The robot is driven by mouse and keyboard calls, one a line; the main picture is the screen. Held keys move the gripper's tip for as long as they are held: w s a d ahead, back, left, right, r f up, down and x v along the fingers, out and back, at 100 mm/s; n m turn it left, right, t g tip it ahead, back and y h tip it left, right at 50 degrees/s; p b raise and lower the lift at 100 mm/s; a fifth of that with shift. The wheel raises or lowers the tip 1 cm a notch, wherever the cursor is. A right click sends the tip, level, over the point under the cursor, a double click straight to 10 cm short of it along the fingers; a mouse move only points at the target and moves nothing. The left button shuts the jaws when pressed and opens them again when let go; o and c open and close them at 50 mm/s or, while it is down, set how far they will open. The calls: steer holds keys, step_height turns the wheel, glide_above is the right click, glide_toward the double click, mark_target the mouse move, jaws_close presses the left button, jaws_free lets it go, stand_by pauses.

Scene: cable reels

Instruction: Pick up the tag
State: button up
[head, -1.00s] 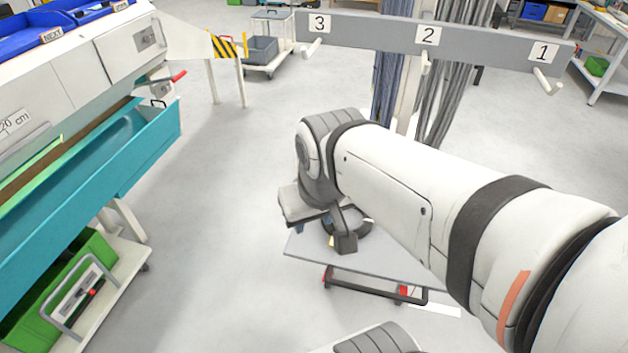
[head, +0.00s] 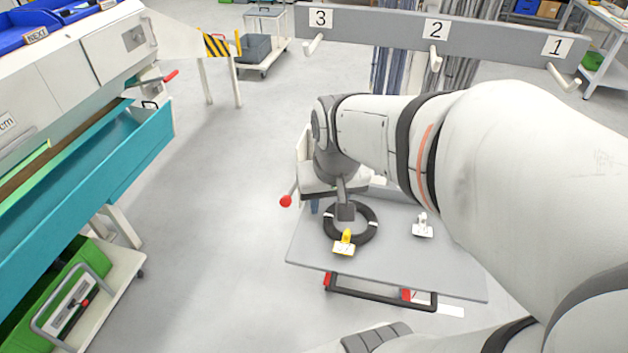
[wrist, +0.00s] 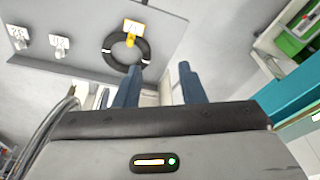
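A tag with a yellow clip (head: 344,244) and a white label lies at the front edge of a black cable coil (head: 371,212) on a grey table. The tag (wrist: 133,28) and the coil (wrist: 122,58) also show in the wrist view, beyond my fingertips. A white tag (head: 422,226) stands right of the coil. The wrist view shows two white tags (wrist: 58,43) (wrist: 18,34), their numbers too small to read surely. My gripper (wrist: 160,72) is open, with nothing between its blue fingers. In the head view my wrist hides part of the coil.
The grey table (head: 450,268) has bare room at its front and right. A grey bar (head: 385,32) with pegs marked 1, 2 and 3 hangs behind my arm. A teal trough (head: 95,180) stands on the left. Open floor lies between trough and table.

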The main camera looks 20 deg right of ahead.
steer(key=w+d+f+m+g+b, duration=0.25)
steer(key=w+d+f, duration=0.35)
steer(key=f, duration=0.4)
steer(key=m+b, duration=0.2)
steer(key=m, duration=0.1)
glide_above(346, 233)
steer(key=s, duration=0.1)
steer(key=f, duration=1)
steer(key=shift+d, duration=0.2)
steer(key=shift+w+a+f+p, duration=0.1)
steer(key=shift+f+p, duration=0.1)
steer(key=shift+f, duration=0.75)
steer(key=shift+w+a+f+p, duration=0.1)
steer(key=shift+w+f+p, duration=0.05)
steer(key=shift+f, duration=0.75)
steer(key=shift+w+f+p, duration=0.1)
steer(key=shift+f+p, duration=0.1)
steer(key=shift+f, duration=0.75)
jaws_close()
